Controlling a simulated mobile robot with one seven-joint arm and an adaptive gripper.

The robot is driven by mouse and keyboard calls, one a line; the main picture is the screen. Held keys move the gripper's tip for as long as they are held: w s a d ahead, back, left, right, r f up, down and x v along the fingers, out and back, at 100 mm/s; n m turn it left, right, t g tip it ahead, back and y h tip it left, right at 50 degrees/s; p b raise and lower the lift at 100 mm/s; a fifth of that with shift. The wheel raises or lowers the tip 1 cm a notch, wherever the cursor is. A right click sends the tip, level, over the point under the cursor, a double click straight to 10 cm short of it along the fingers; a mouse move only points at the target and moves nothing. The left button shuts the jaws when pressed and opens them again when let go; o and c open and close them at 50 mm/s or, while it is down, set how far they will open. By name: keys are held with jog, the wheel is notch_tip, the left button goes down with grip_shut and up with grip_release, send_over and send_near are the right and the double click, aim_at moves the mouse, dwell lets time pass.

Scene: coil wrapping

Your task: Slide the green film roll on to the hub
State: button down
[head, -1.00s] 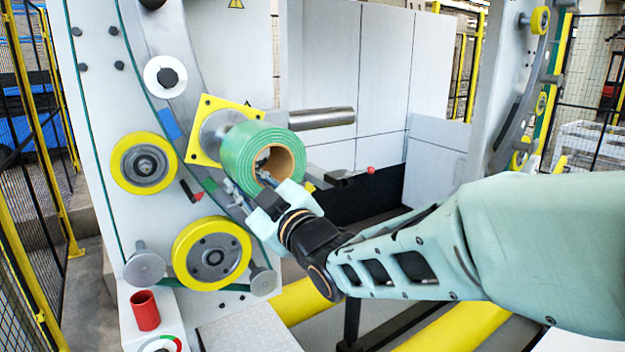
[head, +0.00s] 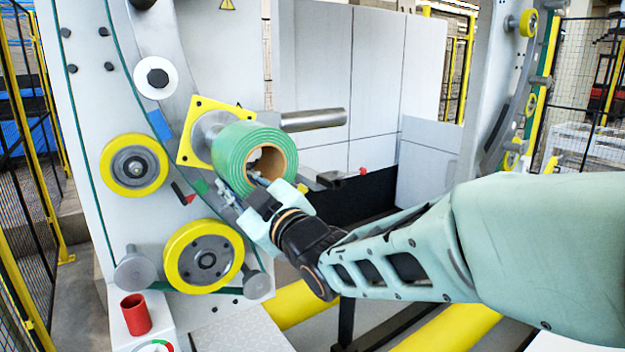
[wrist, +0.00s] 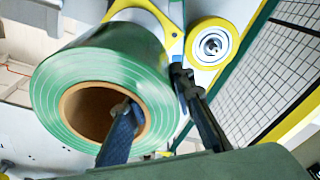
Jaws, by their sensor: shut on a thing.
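The green film roll (head: 232,160) has a brown core (head: 288,160) that faces me; it fills the left of the wrist view (wrist: 50,95). My gripper (wrist: 155,90) is shut on the roll's wall, with one finger inside the core and the other against the outside. In the head view my gripper (head: 242,190) is at the roll's lower front edge. The grey hub (head: 204,128) stands out from a yellow square plate (head: 188,152) on the machine. The roll is in front of it and hides most of it. I cannot tell whether the roll touches the hub.
A grey horizontal bar (head: 315,119) sticks out just behind and right of the roll. Yellow-rimmed rollers (head: 135,167) are on the panel to the left and below. A small red-tipped lever (head: 362,171) is to the right. A red cup (head: 135,314) stands at the lower left.

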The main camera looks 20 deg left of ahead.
jog(key=shift+b+x, duration=1)
jog(key=shift+x, duration=1.65)
jog(key=b+x, duration=0.1)
jog(key=x, duration=0.6)
jog(key=shift+w+d+f, duration=0.15)
jog(key=shift+w+f, duration=0.15)
jog(key=shift+w, duration=0.05)
dwell(2.3)
jog(key=c, duration=1.6)
grip_release()
jog(key=shift+w+f, duration=0.1)
jog(key=shift+f, duration=0.3)
jog(key=v, duration=1.2)
jog(key=shift+r, duration=0.3)
